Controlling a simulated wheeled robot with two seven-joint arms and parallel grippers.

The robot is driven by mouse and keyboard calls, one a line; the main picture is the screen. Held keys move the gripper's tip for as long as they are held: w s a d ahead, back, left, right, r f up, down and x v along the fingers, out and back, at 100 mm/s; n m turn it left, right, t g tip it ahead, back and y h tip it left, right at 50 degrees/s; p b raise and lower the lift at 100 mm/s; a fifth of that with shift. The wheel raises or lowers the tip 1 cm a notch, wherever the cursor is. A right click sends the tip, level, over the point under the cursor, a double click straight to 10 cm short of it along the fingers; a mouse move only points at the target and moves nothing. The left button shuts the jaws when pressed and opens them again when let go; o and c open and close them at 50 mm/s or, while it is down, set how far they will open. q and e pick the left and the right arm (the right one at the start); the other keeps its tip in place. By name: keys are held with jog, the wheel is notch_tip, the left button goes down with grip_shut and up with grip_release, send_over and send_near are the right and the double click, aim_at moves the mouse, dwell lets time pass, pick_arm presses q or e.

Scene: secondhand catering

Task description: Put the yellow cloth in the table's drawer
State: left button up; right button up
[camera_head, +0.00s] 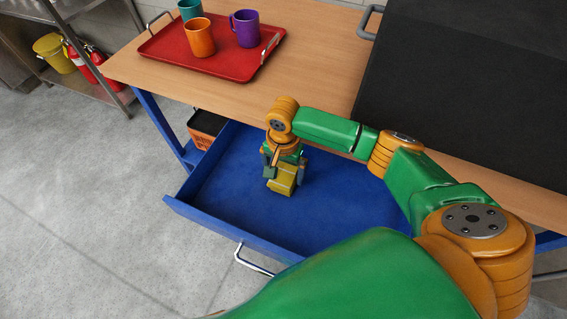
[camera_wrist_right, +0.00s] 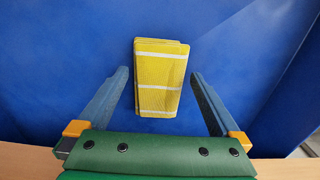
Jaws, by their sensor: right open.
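The table's blue drawer (camera_head: 215,205) is pulled open below the wooden table top. The yellow cloth (camera_wrist_right: 159,77), folded and with pale stripes, shows against the drawer's blue floor in the right wrist view. In the head view the cloth (camera_head: 283,181) is at my right gripper (camera_head: 283,176), inside the drawer's outline. My right gripper is open, and its two fingers stand apart on either side of the cloth's near end in the wrist view (camera_wrist_right: 160,95), with gaps on both sides. Whether the cloth lies flat on the floor is hard to tell. My left gripper is not in view.
A red tray (camera_head: 190,62) with an orange cup (camera_head: 200,38), a purple mug (camera_head: 246,28) and a teal cup (camera_head: 190,9) stands on the wooden table (camera_head: 325,60). A large black case (camera_head: 470,85) is at right. Open floor lies left of the drawer.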

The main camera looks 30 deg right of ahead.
aim_at(283, 176)
notch_tip(283, 176, up, 11)
jog(key=p, duration=0.1)
jog(key=shift+p, duration=0.35)
